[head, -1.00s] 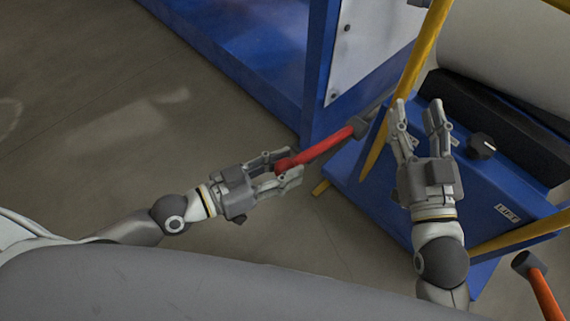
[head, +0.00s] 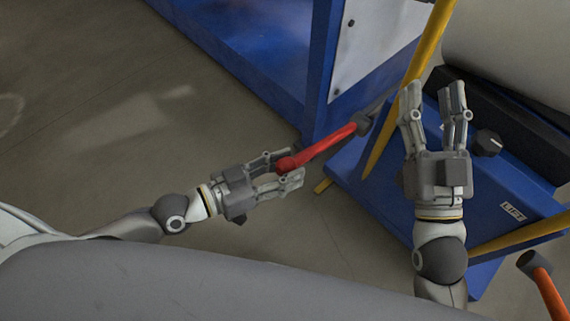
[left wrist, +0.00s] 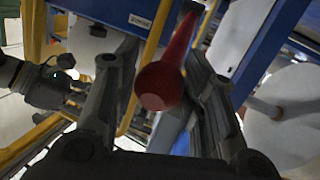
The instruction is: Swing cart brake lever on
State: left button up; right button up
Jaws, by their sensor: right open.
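A red lever (head: 325,145) with a round knob runs from a dark pivot (head: 362,124) beside the blue cart (head: 480,215) down to the left. My left gripper (head: 291,164) is around its knob end, one finger on each side. In the left wrist view the red knob (left wrist: 160,86) lies between the spread fingers, with a gap on the left side and the lever closer to the right finger. My right gripper (head: 433,92) is open and empty above the cart, left of its black dial.
A black dial (head: 488,142) and a "LIFT" label (head: 513,211) are on the cart. Yellow bars (head: 410,80) frame it, and a pale roll (head: 510,50) is at top right. An orange-handled lever (head: 547,290) is at lower right. A blue frame (head: 320,75) stands behind; floor at left is clear.

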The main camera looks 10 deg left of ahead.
pick_arm(q)
jog(key=o, duration=0.3)
jog(key=shift+o, duration=0.2)
jog(key=shift+r, duration=0.1)
jog(key=shift+a, duration=0.1)
jog(key=v, duration=1.1)
jog(key=shift+s+a, duration=0.3)
dwell(0.6)
